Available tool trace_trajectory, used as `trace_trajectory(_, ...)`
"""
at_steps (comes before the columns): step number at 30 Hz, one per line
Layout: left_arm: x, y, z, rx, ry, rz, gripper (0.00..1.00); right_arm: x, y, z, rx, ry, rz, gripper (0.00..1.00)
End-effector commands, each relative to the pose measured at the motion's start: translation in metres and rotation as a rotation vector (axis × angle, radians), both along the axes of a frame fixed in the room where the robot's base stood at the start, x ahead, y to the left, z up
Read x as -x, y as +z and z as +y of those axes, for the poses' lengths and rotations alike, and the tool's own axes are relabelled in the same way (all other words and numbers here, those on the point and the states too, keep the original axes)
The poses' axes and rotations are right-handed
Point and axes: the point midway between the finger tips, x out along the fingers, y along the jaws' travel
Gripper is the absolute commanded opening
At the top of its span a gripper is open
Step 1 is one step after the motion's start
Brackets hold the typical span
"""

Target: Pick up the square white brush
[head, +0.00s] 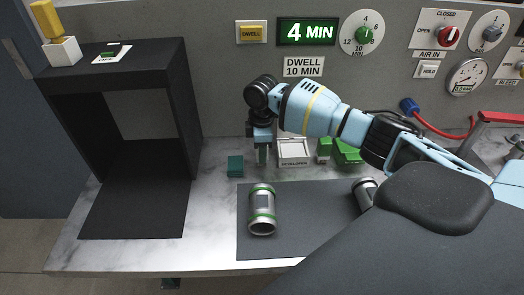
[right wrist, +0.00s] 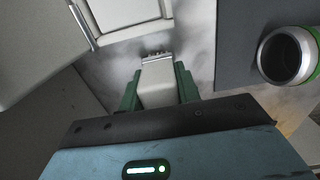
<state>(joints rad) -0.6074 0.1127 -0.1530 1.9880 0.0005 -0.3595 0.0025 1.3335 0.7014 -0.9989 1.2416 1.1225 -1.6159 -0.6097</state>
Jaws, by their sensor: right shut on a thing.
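My right gripper (head: 262,160) points down over the marble bench, just left of the white developer tray (head: 294,161). In the right wrist view its green fingers (right wrist: 159,88) are shut on a pale, blocky piece, the square white brush (right wrist: 158,80), with a darker ribbed end showing beyond the fingertips. In the head view the brush is too small and too hidden by the fingers to make out. I cannot tell whether it touches the bench. My left gripper is not in view.
A teal block (head: 235,166) stands left of the gripper. A green-banded metal cylinder (head: 262,211) lies on the dark mat (head: 310,228), another (head: 366,190) at its right. Green items (head: 347,152) stand right of the tray. A black open box (head: 120,110) stands left.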

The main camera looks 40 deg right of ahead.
Motion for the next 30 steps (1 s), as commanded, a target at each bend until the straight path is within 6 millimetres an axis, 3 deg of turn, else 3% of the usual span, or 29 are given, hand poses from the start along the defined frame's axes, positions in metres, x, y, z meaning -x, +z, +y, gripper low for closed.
trace_trajectory(5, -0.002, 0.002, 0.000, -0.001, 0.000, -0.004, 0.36, -0.001, 0.018, 0.000, -0.001, 0.000, -0.004, 0.10)
trace_trajectory(12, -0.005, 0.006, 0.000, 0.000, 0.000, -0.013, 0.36, -0.001, 0.064, 0.000, -0.001, 0.000, -0.006, 0.10)
trace_trajectory(18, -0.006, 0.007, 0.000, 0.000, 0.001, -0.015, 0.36, -0.001, 0.091, 0.000, 0.000, 0.000, -0.004, 0.10)
trace_trajectory(30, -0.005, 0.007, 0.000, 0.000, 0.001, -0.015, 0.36, 0.000, 0.100, 0.000, 0.000, 0.000, -0.001, 0.10)
